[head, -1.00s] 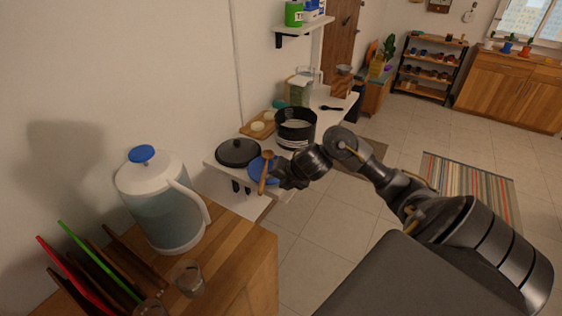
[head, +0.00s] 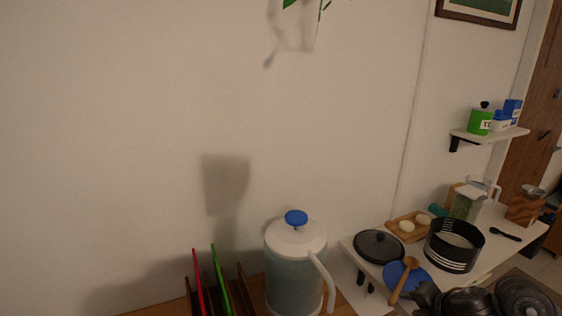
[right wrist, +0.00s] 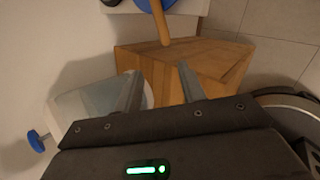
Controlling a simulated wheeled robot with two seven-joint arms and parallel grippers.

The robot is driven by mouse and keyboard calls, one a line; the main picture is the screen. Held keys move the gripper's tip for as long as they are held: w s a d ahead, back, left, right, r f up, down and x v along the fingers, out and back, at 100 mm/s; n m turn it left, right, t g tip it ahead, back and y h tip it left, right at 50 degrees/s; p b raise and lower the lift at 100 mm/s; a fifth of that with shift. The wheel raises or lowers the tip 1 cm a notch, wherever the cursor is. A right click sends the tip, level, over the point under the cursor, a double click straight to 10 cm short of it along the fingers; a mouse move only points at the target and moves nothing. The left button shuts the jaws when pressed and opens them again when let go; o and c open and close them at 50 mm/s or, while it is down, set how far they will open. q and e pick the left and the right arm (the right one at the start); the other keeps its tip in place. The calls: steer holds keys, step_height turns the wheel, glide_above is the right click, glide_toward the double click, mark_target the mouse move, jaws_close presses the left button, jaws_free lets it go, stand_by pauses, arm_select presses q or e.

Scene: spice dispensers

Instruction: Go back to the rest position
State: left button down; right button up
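My right gripper (head: 425,296) is at the bottom right of the head view, beside the blue plate (head: 418,276) and the wooden spoon (head: 402,282). In the right wrist view the two fingers of the right gripper (right wrist: 162,78) are apart with nothing between them. Below them lies the wooden counter top (right wrist: 205,62). My right arm is cut off by the lower edge of the head view. My left gripper is in neither view.
A lidded black pan (head: 378,246) and a black pot (head: 454,246) stand on a white table. A wall shelf (head: 490,134) holds containers.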

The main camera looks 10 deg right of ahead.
steer(key=s+a+f+m, duration=0.7)
steer(key=a+m, duration=0.2)
steer(key=a, duration=0.2)
steer(key=s+a+f+m+g, duration=0.2)
steer(key=s+f+m+g, duration=0.1)
steer(key=s+m, duration=0.5)
steer(key=s+a+f+m+g, duration=0.25)
steer(key=s+m, duration=0.25)
steer(key=s, duration=0.6)
step_height(320, 180, down, 29)
steer(key=s+b, duration=0.2)
steer(key=s+d+f+g, duration=0.1)
steer(key=s+f, duration=0.6)
steer(key=s+d+f+g+h, duration=0.1)
steer(key=s+d+f, duration=0.1)
steer(key=s+f, duration=0.6)
steer(key=shift+s+d+b, duration=0.15)
steer(key=shift+d+b, duration=0.15)
